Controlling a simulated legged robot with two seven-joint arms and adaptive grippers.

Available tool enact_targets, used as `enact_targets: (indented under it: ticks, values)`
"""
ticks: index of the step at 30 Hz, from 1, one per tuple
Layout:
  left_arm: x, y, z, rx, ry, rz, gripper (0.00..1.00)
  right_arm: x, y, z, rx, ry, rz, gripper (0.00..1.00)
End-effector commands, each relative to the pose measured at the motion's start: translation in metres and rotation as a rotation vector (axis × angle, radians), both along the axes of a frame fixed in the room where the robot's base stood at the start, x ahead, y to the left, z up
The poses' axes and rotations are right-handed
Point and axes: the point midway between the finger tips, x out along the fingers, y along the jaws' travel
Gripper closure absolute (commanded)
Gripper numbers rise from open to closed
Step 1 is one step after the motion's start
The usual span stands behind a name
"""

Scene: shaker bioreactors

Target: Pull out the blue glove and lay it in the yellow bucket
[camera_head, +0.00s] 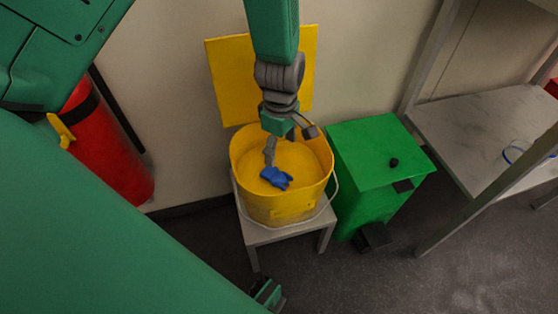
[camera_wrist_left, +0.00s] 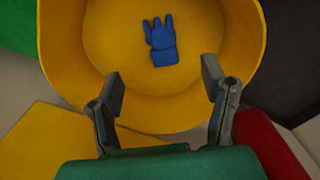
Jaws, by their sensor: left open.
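The blue glove (camera_head: 276,177) lies inside the yellow bucket (camera_head: 285,205), and its fingers are spread. In the left wrist view the glove (camera_wrist_left: 160,42) lies flat on the bucket's inner bottom, ahead of the fingertips and apart from them. My left gripper (camera_head: 290,145) reaches down from the top over the bucket's mouth. It is open and empty, with its two fingers (camera_wrist_left: 162,82) wide apart in the wrist view. A small dark green and black part at the bottom edge of the head view may be my right gripper; its jaws cannot be made out.
The bucket stands on a small white stool (camera_head: 262,234), its wire handle hanging down. A yellow panel (camera_head: 228,80) stands behind it. A green pedal bin (camera_head: 368,165) is close on the right, and a white shelf (camera_head: 475,125) beyond. A red extinguisher (camera_head: 105,150) is at left.

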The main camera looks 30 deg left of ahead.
Motion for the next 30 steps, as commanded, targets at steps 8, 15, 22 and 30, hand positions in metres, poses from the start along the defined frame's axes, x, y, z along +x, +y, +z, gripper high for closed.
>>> enact_targets:
  ticks: [8, 15, 22, 30]
  values:
    - [0.002, 0.001, 0.061, 0.000, -0.004, 0.001, 0.34, 0.000, 0.000, 0.000, 0.000, 0.000, 0.000, 0.60]
    - [0.001, 0.001, 0.094, 0.000, -0.001, 0.002, 0.34, 0.000, 0.000, 0.000, 0.000, 0.000, 0.000, 0.60]
    - [0.001, 0.001, 0.100, -0.001, 0.001, 0.002, 0.34, 0.000, 0.000, 0.000, 0.000, 0.000, 0.000, 0.60]
    - [0.001, 0.001, 0.100, -0.001, 0.001, 0.002, 0.34, 0.002, 0.000, -0.001, 0.000, 0.002, 0.000, 0.60]
